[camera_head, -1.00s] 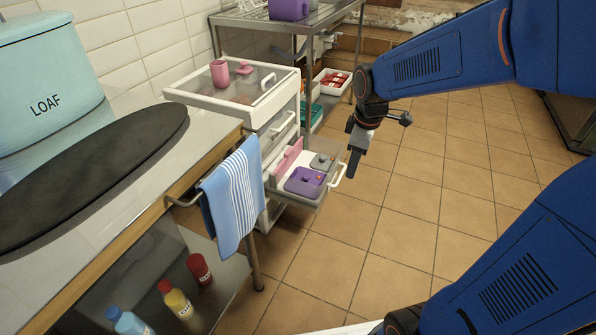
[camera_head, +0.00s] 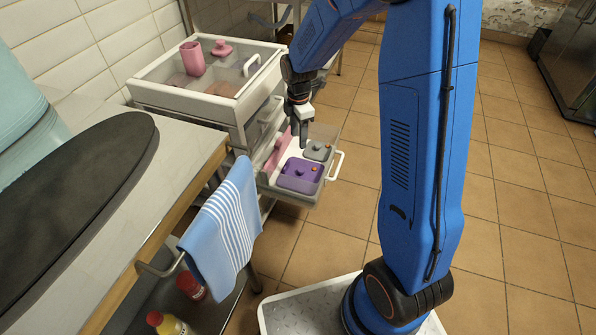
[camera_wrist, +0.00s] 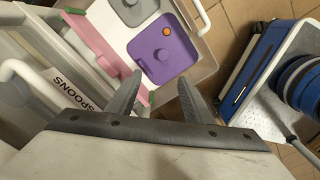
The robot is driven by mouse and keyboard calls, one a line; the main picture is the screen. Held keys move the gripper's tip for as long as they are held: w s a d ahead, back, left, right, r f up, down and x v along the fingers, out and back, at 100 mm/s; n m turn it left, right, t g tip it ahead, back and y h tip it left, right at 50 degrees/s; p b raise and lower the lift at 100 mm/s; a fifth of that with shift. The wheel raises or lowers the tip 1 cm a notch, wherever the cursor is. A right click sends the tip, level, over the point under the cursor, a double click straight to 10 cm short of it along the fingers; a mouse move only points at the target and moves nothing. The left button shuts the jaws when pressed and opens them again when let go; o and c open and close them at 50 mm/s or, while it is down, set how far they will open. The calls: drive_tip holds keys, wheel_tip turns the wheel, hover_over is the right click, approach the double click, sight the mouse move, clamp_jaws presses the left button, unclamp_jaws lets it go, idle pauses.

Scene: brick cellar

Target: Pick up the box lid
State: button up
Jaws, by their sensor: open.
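A purple lid (camera_head: 300,175) with a small knob and an orange dot lies in the open drawer (camera_head: 299,199) of a white cart. It also shows in the wrist view (camera_wrist: 163,50). A grey lid (camera_head: 319,151) with a knob lies behind it, also in the wrist view (camera_wrist: 137,8). A pink piece (camera_head: 279,150) stands along the drawer's left side. I cannot tell which piece is the box lid. My gripper (camera_head: 303,143) is over the drawer, empty, pointing down. In the wrist view its open fingers (camera_wrist: 160,85) are apart, near the purple lid's lower edge.
The cart's glazed top drawer (camera_head: 226,101) holds a pink cup (camera_head: 192,59) and a pink lid (camera_head: 222,47). A drawer labelled SPOONS (camera_wrist: 77,92) shows in the wrist view. A striped blue towel (camera_head: 222,228) hangs from the counter. Tiled floor to the right is clear.

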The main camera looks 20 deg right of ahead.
hover_over(301, 169)
drive_tip(key=f, duration=1)
drive_tip(key=shift+w+a+f, duration=0.2)
drive_tip(key=shift+a+f, duration=0.15)
drive_tip(key=shift+f, duration=0.05)
drive_tip(key=shift+s+d+f, duration=0.1)
drive_tip(key=shift+d+f, duration=0.05)
drive_tip(key=shift+f, duration=0.75)
drive_tip(key=shift+s+d+f, duration=0.1)
drive_tip(key=shift+f, duration=0.75)
drive_tip(key=shift+s+d+f, duration=0.1)
drive_tip(key=shift+d+f, duration=0.05)
drive_tip(key=shift+f, duration=0.75)
drive_tip(key=c, duration=1.1)
